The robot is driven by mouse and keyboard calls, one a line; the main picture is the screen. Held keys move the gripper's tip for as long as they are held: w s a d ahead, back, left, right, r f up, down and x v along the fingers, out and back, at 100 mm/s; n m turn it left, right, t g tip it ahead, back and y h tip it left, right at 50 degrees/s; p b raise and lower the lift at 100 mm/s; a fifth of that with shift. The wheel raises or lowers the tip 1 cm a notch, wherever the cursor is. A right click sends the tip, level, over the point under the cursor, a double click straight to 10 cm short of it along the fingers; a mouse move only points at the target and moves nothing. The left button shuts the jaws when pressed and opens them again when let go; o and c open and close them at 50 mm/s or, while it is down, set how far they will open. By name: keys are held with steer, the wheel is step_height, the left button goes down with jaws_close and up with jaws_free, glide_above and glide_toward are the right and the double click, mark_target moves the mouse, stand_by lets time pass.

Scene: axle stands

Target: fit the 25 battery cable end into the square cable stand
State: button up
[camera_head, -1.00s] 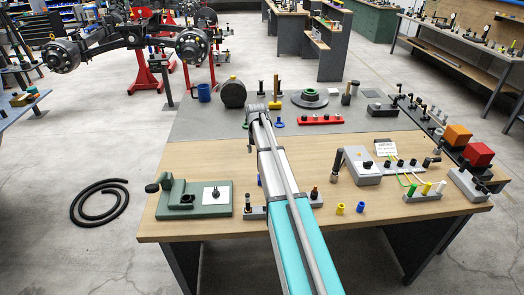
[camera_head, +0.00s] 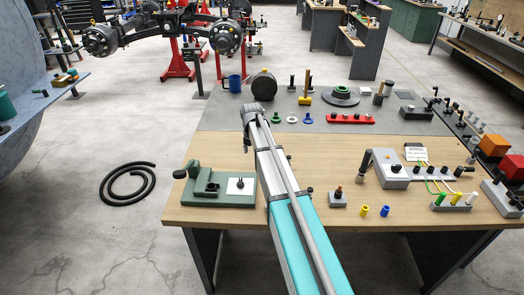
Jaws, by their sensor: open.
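I cannot tell by label which piece is the 25 battery cable end. A small grey stand (camera_head: 338,200) with a dark, brown-tipped post stands on the wooden front of the table, just right of my arm. A yellow sleeve (camera_head: 365,211) and a blue sleeve (camera_head: 385,211) stand upright to its right. A grey holder (camera_head: 452,205) with green, yellow and white posts is at the front right. I cannot tell which is the square cable stand. My gripper (camera_head: 246,146) shows as a small dark part below my wrist, above the table, with nothing visibly held. My arm hides part of the tabletop.
A green fixture (camera_head: 219,190) with a white plate is left of my arm. A grey box (camera_head: 392,173) and a red tray (camera_head: 350,118) lie to the right and back.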

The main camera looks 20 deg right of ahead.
steer(key=a, duration=0.8)
steer(key=shift+a+r, duration=0.15)
steer(key=shift+s, duration=0.15)
stand_by(0.6)
steer(key=s+f+m+b, duration=0.3)
steer(key=s+m, duration=1)
steer(key=s, duration=0.1)
steer(key=s+d+f+m+b, duration=0.1)
steer(key=s+f+m+b, duration=0.3)
steer(key=s+m, duration=0.9)
steer(key=shift+s+d+m, duration=0.15)
steer(key=shift+s+m, duration=0.15)
steer(key=shift+s, duration=0.15)
stand_by(0.3)
